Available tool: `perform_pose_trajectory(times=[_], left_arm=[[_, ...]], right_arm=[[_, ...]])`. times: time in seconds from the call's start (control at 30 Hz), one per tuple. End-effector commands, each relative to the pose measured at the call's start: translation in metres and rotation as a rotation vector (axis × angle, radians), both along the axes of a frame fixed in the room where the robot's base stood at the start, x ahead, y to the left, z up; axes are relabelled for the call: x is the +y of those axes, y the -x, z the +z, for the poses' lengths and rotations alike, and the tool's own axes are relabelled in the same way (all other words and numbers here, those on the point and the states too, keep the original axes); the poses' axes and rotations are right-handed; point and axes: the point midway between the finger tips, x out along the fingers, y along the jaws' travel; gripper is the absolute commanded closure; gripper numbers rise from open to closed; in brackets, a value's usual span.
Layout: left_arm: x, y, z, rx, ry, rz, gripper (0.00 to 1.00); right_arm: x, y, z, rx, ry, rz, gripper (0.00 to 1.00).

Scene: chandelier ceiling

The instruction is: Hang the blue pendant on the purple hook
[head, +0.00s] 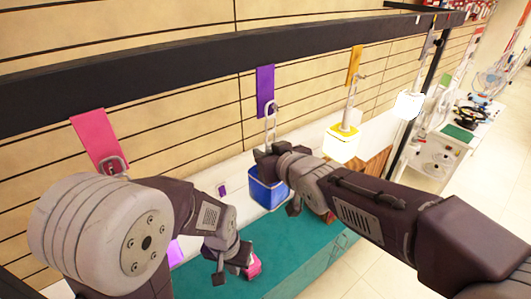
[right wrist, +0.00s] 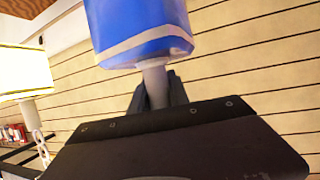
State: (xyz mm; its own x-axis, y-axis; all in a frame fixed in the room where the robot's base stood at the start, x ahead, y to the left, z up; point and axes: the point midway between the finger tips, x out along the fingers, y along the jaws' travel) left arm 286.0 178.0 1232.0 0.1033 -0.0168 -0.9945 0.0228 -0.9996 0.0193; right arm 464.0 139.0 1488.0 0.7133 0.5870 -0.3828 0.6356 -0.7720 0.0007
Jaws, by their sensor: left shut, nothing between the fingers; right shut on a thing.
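The blue pendant (head: 268,189) is a blue shade with a light rim, upright below the purple strap. My right gripper (head: 268,157) is shut on its grey stem, which also shows in the right wrist view (right wrist: 155,84), with the shade (right wrist: 138,25) beyond it. A pale loop (head: 270,125) rises above the gripper to the lower end of the purple strap (head: 265,88), where the purple hook (head: 272,104) is. Loop and hook overlap in the head view; I cannot tell whether they are engaged. My left gripper (head: 232,275) is shut and empty, low over the teal table.
A dark rail (head: 180,58) runs overhead. A lit yellow pendant (head: 341,144) hangs from the orange strap (head: 354,65), close on the right. A white pendant (head: 408,105) hangs further along. The pink strap (head: 98,138) has an empty hook. A pink thing (head: 253,267) lies beside my left gripper on the teal table (head: 290,245).

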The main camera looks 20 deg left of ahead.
Motion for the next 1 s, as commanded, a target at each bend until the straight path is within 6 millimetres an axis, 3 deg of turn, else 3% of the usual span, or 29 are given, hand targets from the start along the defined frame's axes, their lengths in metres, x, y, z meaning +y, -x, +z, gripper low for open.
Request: perform_pose_trajectory(times=[0.37,0.4,0.5,0.73,0.83,1.0], left_arm=[[0.0000,0.0000,-0.0011,0.000,0.000,0.000,1.00],[0.0000,0.0000,-0.0011,0.000,0.000,0.000,1.00],[0.0000,0.0000,-0.0011,0.000,0.000,0.000,1.00],[0.0000,0.0000,-0.0012,0.000,0.000,0.000,1.00],[0.0000,0.0000,-0.0013,0.000,0.000,0.000,1.00],[0.0000,0.0000,-0.0013,0.000,0.000,0.000,1.00]], right_arm=[[0.0003,-0.0001,0.0007,-0.003,-0.003,0.000,1.00],[0.0003,-0.0001,0.0007,-0.003,-0.003,0.000,0.76],[0.0003,0.0000,0.0006,-0.002,-0.002,0.000,0.53],[0.0002,0.0001,-0.0004,-0.001,-0.001,0.000,0.53],[0.0000,0.0002,-0.0019,0.002,0.001,0.000,0.25],[0.0001,0.0001,-0.0014,0.001,0.001,0.000,0.24]])
